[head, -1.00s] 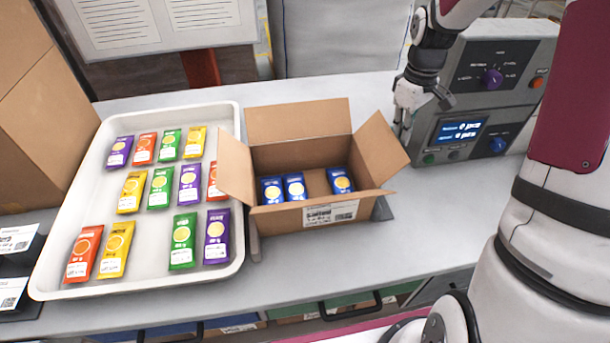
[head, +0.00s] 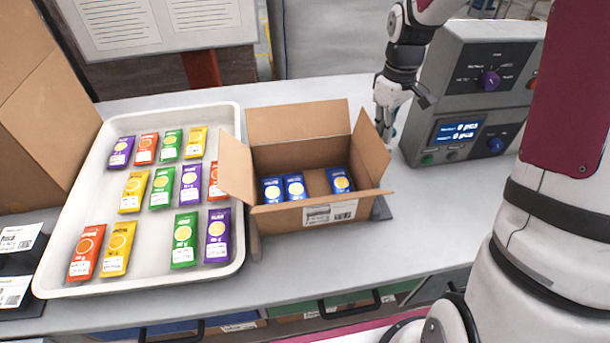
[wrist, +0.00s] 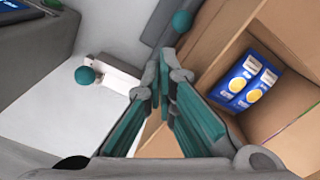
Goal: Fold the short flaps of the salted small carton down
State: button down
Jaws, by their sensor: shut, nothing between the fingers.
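The small carton (head: 300,221) stands open on the bench, with several blue packets (head: 294,187) inside. Its left short flap (head: 236,169) leans outward and up. Its right short flap (head: 370,147) also leans outward and up, and the long back flap (head: 297,121) stands up. My gripper (head: 386,137) is shut and empty, just beyond and right of the right short flap. In the wrist view my gripper (wrist: 165,70) has its fingers together beside the carton's cardboard (wrist: 214,62), with blue packets (wrist: 246,80) visible inside. I cannot tell whether the fingers touch the flap.
A white tray (head: 238,120) of colourful packets lies left of the carton. A grey weigher console (head: 455,110) stands close to the right of my gripper. A larger carton (head: 40,110) is at the far left. The bench front right (head: 430,240) is clear.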

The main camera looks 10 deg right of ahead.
aim_at(365, 129)
jog(key=shift+a, duration=0.2)
jog(key=shift+a+r, duration=0.25)
jog(key=shift+a, duration=0.85)
jog(key=shift+a+r, duration=0.2)
jog(key=shift+a, duration=0.85)
jog(key=shift+a+f, duration=0.3)
jog(key=shift+a, duration=0.55)
jog(key=shift+a+f, duration=0.3)
jog(key=shift+a, duration=0.55)
